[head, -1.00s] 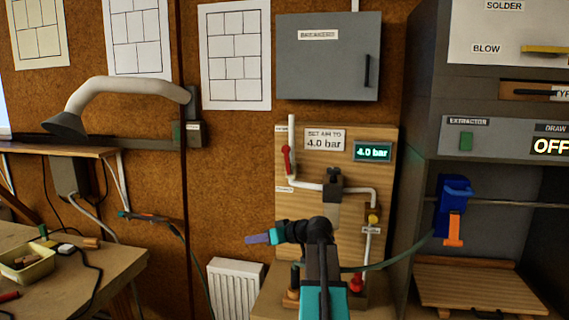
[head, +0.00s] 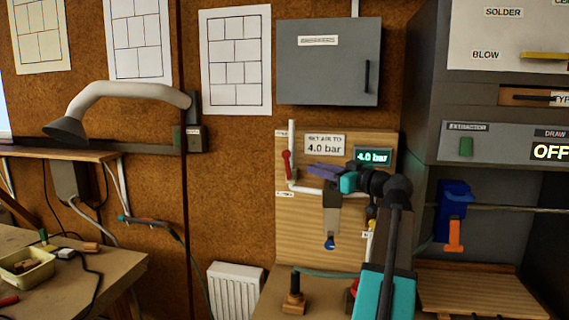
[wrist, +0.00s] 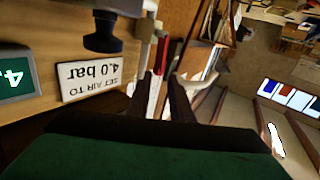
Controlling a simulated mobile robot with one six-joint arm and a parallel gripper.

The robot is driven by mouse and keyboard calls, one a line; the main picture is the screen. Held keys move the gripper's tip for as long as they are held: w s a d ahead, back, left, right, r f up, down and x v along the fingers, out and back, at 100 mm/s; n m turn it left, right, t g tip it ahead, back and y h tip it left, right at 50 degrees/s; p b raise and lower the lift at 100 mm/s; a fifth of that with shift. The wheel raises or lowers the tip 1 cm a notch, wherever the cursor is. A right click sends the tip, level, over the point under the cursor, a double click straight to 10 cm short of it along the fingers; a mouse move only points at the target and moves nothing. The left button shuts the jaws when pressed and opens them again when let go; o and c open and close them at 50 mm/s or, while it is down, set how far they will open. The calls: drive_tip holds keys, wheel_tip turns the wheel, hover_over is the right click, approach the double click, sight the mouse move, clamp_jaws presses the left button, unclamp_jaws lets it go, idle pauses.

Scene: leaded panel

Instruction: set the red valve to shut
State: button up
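The red valve (head: 287,163) is a small red lever lying nearly upright along the white vertical pipe at the left of the wooden air panel. My gripper (head: 310,169) is in front of the panel, to the right of the lever, with its purple fingers pointing left toward it. In the wrist view, which shows the panel upside down, the red lever (wrist: 158,72) appears beyond and between the tips of my gripper (wrist: 160,82). The fingers are apart with nothing held. A gap to the lever shows in the head view; the depth is hard to judge.
The panel carries a "4.0 bar" sign (head: 324,145) and a display (head: 373,156) reading 4.0 bar. A dark knob (wrist: 103,32) shows close by in the wrist view. My arm hides the panel's lower right. A grey cabinet (head: 328,70) hangs above.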

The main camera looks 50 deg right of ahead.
drive_tip(key=p, duration=0.5)
hover_over(288, 180)
drive_tip(key=shift+w+d, duration=0.15)
drive_tip(key=shift+w, duration=0.05)
idle(0.3)
